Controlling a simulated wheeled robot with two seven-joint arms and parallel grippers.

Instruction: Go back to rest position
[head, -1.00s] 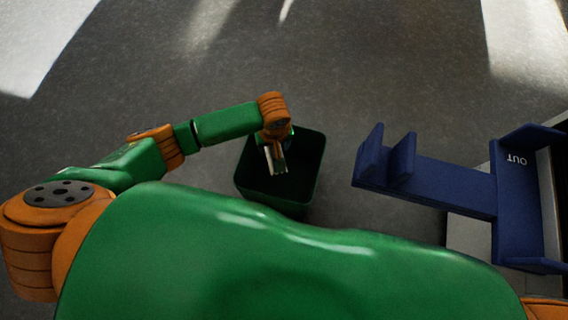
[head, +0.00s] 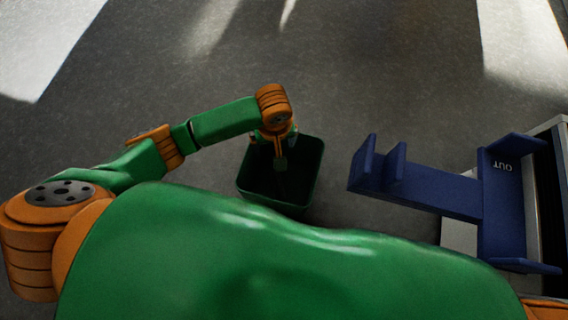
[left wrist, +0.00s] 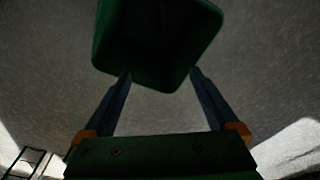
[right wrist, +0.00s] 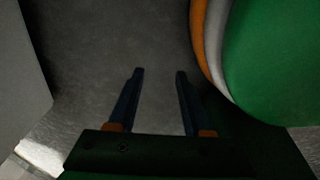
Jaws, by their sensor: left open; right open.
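My left gripper (head: 280,160) hangs over a dark green bin (head: 314,170) on the floor in the head view. In the left wrist view its two fingers (left wrist: 160,75) are spread apart with nothing between them, and the bin (left wrist: 205,45) shows just beyond the tips. The part of the bin's inside that I can see is dark, and I cannot tell what lies in it. My right gripper (right wrist: 158,72) shows in the right wrist view, open and empty, pointing at bare floor. It is hidden in the head view.
A blue rack marked OUT (head: 430,190) stands to the right of the bin, against a pale table (head: 459,233). A ladder-like frame (left wrist: 25,162) shows at the lower left of the left wrist view. The floor (head: 380,80) beyond the bin is clear.

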